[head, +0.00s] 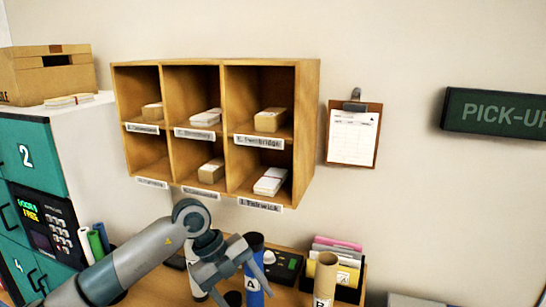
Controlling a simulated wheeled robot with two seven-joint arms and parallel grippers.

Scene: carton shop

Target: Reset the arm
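My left arm reaches in from the lower left, and its grey gripper (240,292) hangs over the desk in the lower middle of the head view. Its fingers are spread apart, with no object clearly held between them. A blue tube marked A (253,291) stands right beside the fingers and is partly covered by them; I cannot tell whether they touch. My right gripper is not in view.
A wooden pigeonhole shelf (311,125) with small boxes and envelopes hangs above the desk. A cardboard tube marked B (326,275) and a folder holder (347,293) stand right of the gripper. Teal lockers (30,158) stand left. A clipboard (353,135) hangs on the wall.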

